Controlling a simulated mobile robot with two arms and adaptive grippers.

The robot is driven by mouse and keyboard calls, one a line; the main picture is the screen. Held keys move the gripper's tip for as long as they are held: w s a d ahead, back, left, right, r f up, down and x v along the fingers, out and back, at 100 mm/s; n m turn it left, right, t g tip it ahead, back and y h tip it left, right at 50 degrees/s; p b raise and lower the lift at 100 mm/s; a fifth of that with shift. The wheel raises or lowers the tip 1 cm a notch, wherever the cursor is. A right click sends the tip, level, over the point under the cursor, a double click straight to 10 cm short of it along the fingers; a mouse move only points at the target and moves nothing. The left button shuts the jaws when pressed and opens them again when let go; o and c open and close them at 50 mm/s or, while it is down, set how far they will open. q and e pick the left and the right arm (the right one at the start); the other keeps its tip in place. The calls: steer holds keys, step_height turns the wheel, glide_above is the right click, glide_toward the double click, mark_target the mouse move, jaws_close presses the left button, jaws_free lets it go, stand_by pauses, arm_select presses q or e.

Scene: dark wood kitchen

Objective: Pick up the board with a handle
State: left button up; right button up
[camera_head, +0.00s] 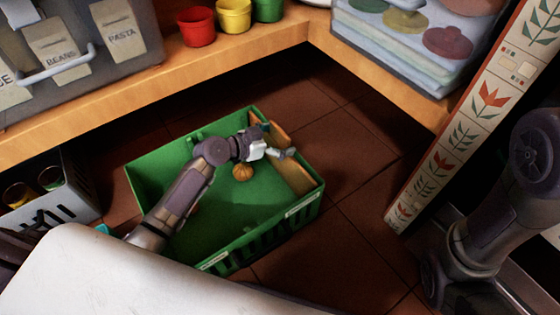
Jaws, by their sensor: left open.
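A light wooden board (298,177) stands on edge inside the green crate (225,260), along its right end wall. No handle can be made out on it from here. My left arm reaches over the crate from the lower left. My left gripper (285,152) is open beside the board's upper part. Whether its fingers touch the board cannot be told. My right arm shows at the right edge, but its gripper is out of view.
A small orange pumpkin-like thing (242,172) lies in the crate. Wooden shelves with bins and coloured pots (197,27) run behind. A flower-patterned panel (470,120) stands at the right. A grey crate with cans (50,190) sits at left. Tiled floor (355,220) is clear right of the green crate.

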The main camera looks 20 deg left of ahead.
arm_select(q)
steer(key=shift+w+d, duration=0.1)
steer(key=shift+w, duration=0.05)
steer(key=c, duration=1.5)
steer(key=shift+r, duration=0.1)
